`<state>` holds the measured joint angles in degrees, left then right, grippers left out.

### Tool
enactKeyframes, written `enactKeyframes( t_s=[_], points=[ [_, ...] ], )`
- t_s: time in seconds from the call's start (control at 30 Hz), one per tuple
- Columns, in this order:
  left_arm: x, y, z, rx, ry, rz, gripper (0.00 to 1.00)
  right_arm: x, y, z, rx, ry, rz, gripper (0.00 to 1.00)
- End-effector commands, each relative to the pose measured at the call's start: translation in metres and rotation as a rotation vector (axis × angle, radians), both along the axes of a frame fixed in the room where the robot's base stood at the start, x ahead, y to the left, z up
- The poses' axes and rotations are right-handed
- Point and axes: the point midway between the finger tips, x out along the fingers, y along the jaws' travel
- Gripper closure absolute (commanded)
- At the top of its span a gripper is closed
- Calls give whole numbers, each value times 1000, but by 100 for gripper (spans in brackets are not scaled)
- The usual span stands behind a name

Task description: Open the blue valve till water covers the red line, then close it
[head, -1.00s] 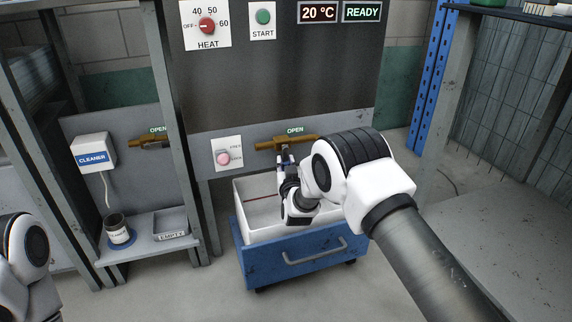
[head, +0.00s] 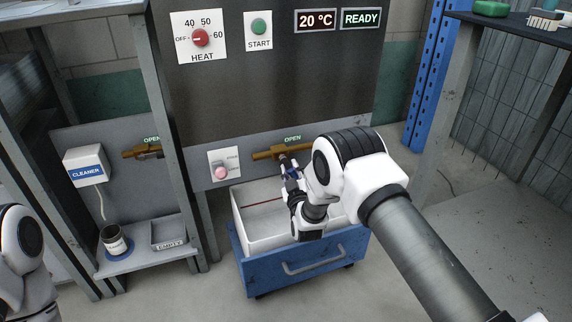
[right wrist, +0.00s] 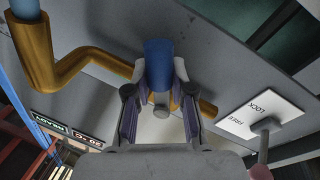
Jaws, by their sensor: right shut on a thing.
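The blue valve handle (right wrist: 158,62) sits between the fingers of my right gripper (right wrist: 158,80) in the right wrist view, and the gripper is shut on it. In the head view, this gripper (head: 291,174) is just below the brass pipe (head: 264,154) under the OPEN label and partly hides the handle. A white basin (head: 240,226) stands below in a blue cart. The red line (head: 260,205) shows on its inner wall. I cannot make out water in the basin. My left arm shows at the left edge, but its gripper is out of view.
A LOCK/FREE switch plate (head: 224,164) with a pink knob is left of the pipe. A second brass pipe (head: 135,152), a CLEANER box (head: 85,166), a jar (head: 115,240) and an EMPTY tray (head: 168,233) are farther left. A grey post (head: 175,130) stands between.

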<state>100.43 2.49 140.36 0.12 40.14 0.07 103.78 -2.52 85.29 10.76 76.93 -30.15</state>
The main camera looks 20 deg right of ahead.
Motion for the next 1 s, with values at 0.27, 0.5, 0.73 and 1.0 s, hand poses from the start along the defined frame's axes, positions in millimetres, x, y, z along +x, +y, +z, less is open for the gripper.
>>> enactKeyframes(
  t_s=[0.27,0.5,0.73,1.0],
  points=[
    [-1,0,18,0,2,-4,100,0,-10,9,-254,-10,-1,100],
    [-1,-1,27,-1,3,-6,100,1,-16,14,-429,-14,0,100],
    [-2,-1,32,-1,4,-7,100,1,-19,18,-527,-19,-1,100],
    [-1,-1,34,-1,4,-6,100,1,-19,18,-563,-20,-1,100]
  ],
)
